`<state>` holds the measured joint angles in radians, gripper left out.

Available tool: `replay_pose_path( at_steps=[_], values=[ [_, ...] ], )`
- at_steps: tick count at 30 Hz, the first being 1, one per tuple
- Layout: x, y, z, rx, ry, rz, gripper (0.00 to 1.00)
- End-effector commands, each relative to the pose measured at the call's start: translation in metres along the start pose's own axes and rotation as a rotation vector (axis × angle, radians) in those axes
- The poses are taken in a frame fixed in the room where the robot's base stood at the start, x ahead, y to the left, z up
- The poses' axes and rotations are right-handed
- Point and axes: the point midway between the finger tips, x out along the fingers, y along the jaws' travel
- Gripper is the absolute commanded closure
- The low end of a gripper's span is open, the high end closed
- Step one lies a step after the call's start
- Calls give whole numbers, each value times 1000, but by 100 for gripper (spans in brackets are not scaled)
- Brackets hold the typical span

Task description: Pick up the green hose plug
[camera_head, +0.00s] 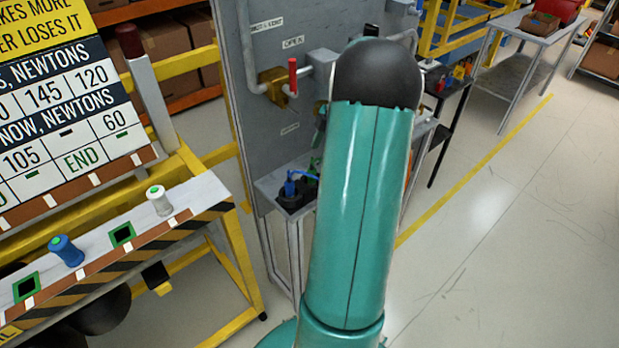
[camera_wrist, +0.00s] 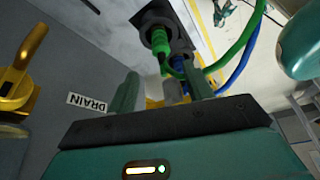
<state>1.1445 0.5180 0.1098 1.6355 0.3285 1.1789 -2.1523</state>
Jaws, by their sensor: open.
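The green hose plug (camera_wrist: 160,38) sits at a dark square socket block (camera_wrist: 150,14) in the wrist view. Its green hose (camera_wrist: 243,42) curves away to the right. A blue plug (camera_wrist: 181,62) with a blue hose is right beside it. My gripper (camera_wrist: 158,70) is open, one finger on each side of the picture's middle, with the plugs beyond the fingertips. I see no contact with the green plug. In the head view my teal arm hides most of the gripper. The green plug (camera_head: 315,166) shows small beside the blue one (camera_head: 290,187).
A grey panel (camera_head: 262,110) with pipes and a red-handled valve stands behind the plugs. A brass valve (camera_wrist: 24,60) and a DRAIN label are left in the wrist view. A striped shelf (camera_head: 130,245) holding blue and white knobs is at left. Floor at right is clear.

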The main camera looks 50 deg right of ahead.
Motion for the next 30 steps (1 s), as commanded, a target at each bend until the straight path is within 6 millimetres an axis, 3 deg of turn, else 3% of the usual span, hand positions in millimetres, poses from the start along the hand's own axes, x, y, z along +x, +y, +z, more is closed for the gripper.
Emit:
replay_pose_path(
  at_steps=[16, 26, 30],
  values=[
    [68, -2, -5, -3, 0, -4, 49],
    [76, -1, -5, -3, -1, -1, 49],
    [76, -1, -5, -3, -1, -1, 76]
  ],
)
